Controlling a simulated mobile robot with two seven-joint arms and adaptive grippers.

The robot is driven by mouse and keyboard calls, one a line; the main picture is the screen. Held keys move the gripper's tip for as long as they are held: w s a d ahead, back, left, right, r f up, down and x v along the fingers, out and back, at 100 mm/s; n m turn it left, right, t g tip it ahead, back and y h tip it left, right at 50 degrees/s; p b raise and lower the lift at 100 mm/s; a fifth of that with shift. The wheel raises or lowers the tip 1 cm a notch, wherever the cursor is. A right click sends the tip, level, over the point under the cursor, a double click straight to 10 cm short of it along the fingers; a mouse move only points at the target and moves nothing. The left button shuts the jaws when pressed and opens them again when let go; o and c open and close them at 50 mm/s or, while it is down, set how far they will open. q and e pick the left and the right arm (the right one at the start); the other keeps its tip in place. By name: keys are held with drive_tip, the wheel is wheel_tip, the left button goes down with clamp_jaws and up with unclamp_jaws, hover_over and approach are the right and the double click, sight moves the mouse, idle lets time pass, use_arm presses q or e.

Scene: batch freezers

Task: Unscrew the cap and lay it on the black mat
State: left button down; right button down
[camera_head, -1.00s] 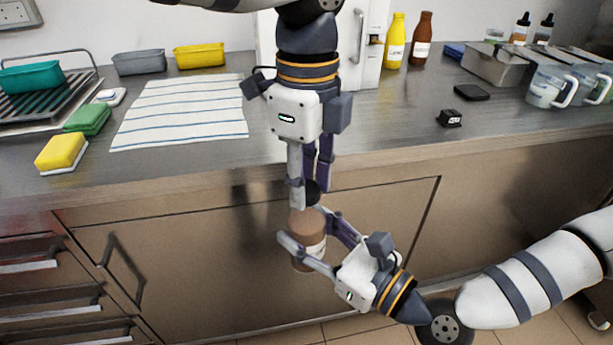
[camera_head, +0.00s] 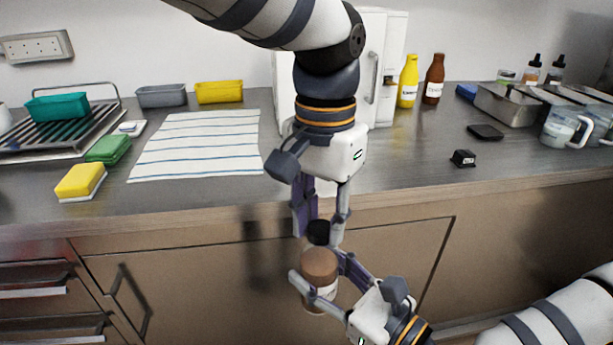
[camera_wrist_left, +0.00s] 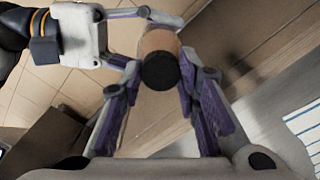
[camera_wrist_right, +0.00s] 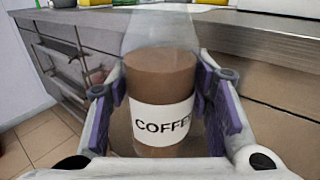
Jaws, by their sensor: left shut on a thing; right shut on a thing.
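A clear jar labelled COFFEE (camera_wrist_right: 165,125) with brown contents is upright in front of the counter edge; it also shows in the head view (camera_head: 319,268). My right gripper (camera_head: 318,288) is shut around its body. The black cap (camera_head: 318,232) is directly above the brown contents, and the left wrist view shows it end-on (camera_wrist_left: 160,72). My left gripper (camera_head: 320,226) points down and is shut on the cap. I cannot tell whether the cap is still on the clear neck. A flat black mat (camera_head: 486,132) lies on the counter at right.
A small black box (camera_head: 463,158) sits in front of the mat. Measuring jugs (camera_head: 562,128), a metal pan (camera_head: 507,105) and two bottles (camera_head: 408,82) are behind or beside it. A striped towel (camera_head: 200,147) and sponges (camera_head: 80,181) are at left. The counter between towel and box is mostly clear.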

use_arm(q)
drive_tip(key=shift+r, duration=0.1)
drive_tip(key=shift+r, duration=1)
